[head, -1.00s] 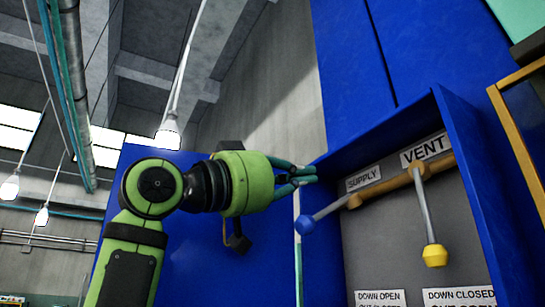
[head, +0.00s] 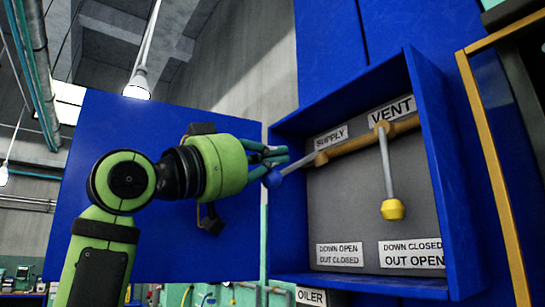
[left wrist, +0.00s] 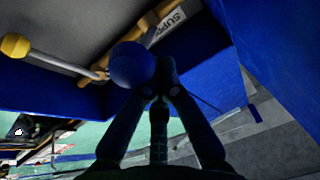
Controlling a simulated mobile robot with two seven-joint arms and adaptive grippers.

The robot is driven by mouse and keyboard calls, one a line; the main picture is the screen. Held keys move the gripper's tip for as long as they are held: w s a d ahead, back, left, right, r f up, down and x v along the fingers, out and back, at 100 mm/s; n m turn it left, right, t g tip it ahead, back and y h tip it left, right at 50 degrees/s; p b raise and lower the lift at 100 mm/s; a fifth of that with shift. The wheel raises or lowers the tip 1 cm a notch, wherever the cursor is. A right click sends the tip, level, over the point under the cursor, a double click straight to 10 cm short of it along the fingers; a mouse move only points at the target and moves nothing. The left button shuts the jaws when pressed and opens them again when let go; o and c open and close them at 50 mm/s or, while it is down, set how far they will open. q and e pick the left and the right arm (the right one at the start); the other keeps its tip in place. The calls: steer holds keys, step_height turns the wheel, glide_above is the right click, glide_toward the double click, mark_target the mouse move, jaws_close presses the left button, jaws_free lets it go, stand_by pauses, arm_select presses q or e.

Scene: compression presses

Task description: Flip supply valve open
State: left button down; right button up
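The supply valve's lever sticks out to the left from a brass pipe (head: 350,145) below the SUPPLY label (head: 331,138). It ends in a blue knob (head: 272,179), lower than its pivot. My left gripper (head: 284,156) is just above the knob in the head view, its teal fingers drawn together with nothing visible between them. In the left wrist view, the blue knob (left wrist: 133,64) is at the fingertips (left wrist: 160,88), overlapping the left one. I cannot tell if they touch. My right gripper is out of view.
The vent lever with a yellow knob (head: 393,209) hangs down at the right under the VENT label (head: 391,110). The blue box walls (head: 447,170) surround the grey panel. Labels (head: 340,254) sit below. A yellow frame (head: 497,170) stands at the right.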

mark_target(266, 183)
arm_select(q)
steer(key=shift+f, duration=0.2)
steer(key=shift+d+f+t+h+b, duration=0.15)
steer(key=shift+f+t+h+b, duration=0.25)
steer(key=shift+b, duration=0.5)
steer(key=shift+w+d+f+t+h+b, duration=0.15)
steer(key=shift+f+t+h+b, duration=0.05)
steer(key=shift+f+h+b, duration=0.2)
steer(key=shift+w+d+f+t+h+b, duration=0.2)
steer(key=shift+f+h+b, duration=0.1)
steer(key=shift+f+b, duration=0.2)
steer(key=shift+w+d+f, duration=0.45)
steer(key=shift+d+f, duration=0.2)
steer(key=shift+f, duration=0.1)
steer(key=shift+w+d+f, duration=0.45)
steer(key=shift+d+f, duration=0.15)
steer(key=shift+f, duration=0.1)
